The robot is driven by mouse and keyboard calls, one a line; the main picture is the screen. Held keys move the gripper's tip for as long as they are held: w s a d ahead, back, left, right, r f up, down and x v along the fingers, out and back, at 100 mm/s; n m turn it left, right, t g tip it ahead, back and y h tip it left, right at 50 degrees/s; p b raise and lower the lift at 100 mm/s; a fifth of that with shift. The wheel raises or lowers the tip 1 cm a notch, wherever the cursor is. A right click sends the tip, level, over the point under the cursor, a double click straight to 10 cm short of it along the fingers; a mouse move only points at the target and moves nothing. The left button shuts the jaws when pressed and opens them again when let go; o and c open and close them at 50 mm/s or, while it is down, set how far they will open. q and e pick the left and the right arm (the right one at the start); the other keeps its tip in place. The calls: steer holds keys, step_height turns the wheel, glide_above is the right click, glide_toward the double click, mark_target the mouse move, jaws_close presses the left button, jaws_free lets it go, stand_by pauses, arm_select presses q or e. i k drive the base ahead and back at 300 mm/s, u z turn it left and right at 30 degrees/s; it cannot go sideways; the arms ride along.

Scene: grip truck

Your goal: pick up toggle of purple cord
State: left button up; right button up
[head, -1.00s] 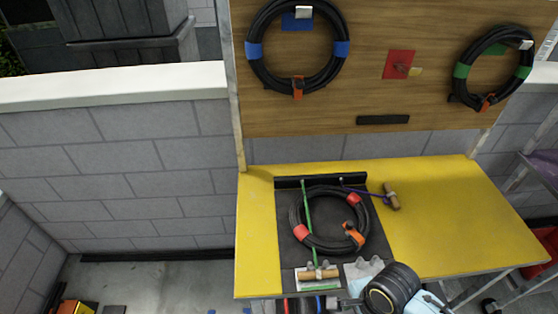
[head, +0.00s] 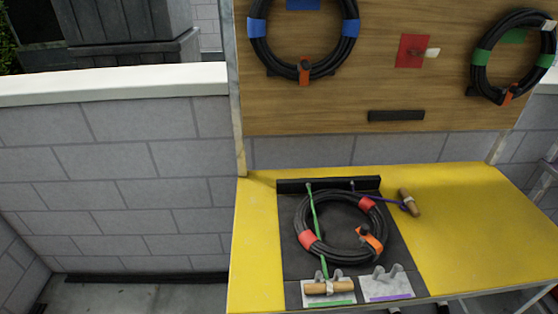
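The purple cord (head: 384,200) runs right from the black bar at the back of the dark mat. Its wooden toggle (head: 409,202) lies on the yellow table top (head: 460,225), right of the mat. A green cord (head: 316,230) runs from the same bar over a coiled black cable (head: 304,217) with red bands. The green cord's wooden toggle (head: 329,288) rests in a grey holder with a green stripe. A grey holder with a purple stripe (head: 385,284) stands empty beside it. Neither of my grippers shows in the head view.
A wooden board (head: 330,105) stands behind the table. It carries a cable coil with blue bands (head: 304,74) and one with green bands (head: 482,56). The table top right of the mat is clear around the toggle.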

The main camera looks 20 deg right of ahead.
mark_target(409, 201)
steer(key=z, duration=1.55)
